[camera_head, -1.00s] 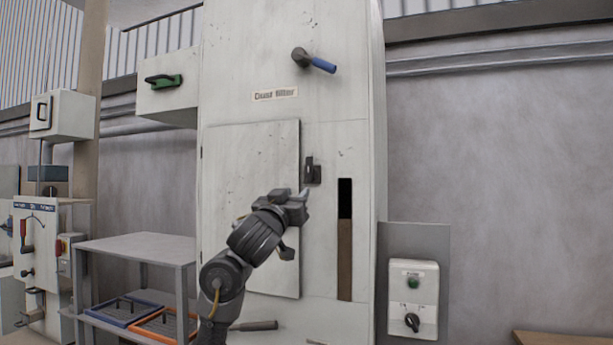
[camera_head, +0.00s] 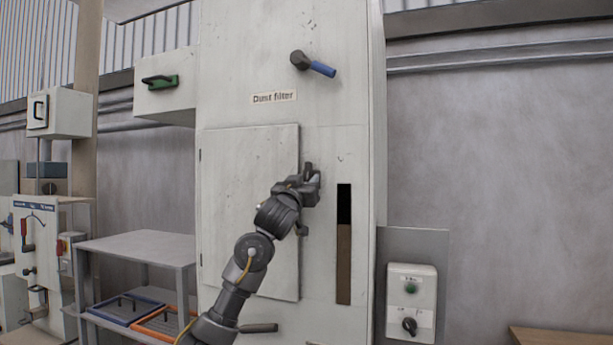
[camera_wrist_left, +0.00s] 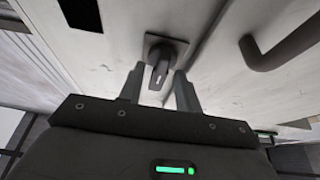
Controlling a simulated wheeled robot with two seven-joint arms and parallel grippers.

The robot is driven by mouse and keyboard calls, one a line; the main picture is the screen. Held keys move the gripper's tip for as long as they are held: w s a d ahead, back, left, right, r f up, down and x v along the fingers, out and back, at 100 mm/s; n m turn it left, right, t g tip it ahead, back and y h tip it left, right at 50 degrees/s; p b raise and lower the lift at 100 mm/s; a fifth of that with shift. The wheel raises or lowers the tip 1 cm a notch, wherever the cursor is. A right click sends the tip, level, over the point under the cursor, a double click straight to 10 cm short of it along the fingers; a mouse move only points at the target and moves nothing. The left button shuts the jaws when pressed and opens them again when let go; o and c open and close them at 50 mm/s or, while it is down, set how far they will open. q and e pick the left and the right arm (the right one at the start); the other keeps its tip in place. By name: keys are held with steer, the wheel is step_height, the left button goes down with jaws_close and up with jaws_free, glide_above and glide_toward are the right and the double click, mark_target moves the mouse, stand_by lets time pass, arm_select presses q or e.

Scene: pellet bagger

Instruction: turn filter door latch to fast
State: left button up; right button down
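The filter door (camera_head: 250,215) is a pale panel on the front of the tall cabinet labelled Dust filter, and it looks closed. Its dark latch sits beside the door's right edge and is mostly hidden behind my gripper in the head view. In the left wrist view the latch (camera_wrist_left: 160,72) is a dark lever on a square plate. My left gripper (camera_head: 310,182) is at the latch. In the wrist view its fingers (camera_wrist_left: 158,84) are parted, one on each side of the lever. I cannot tell whether they touch it. My right gripper is not in view.
A blue-gripped handle (camera_head: 313,64) is higher on the cabinet. A dark slot (camera_head: 344,245) lies right of the door, and a grey lever (camera_head: 258,328) is below. A switch box (camera_head: 411,302) stands at right. A shelf table (camera_head: 140,248) with framed panels stands at left.

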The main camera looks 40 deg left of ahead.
arm_select(q)
steer(key=shift+w, duration=0.15)
steer(key=shift+c, duration=0.3)
jaws_close()
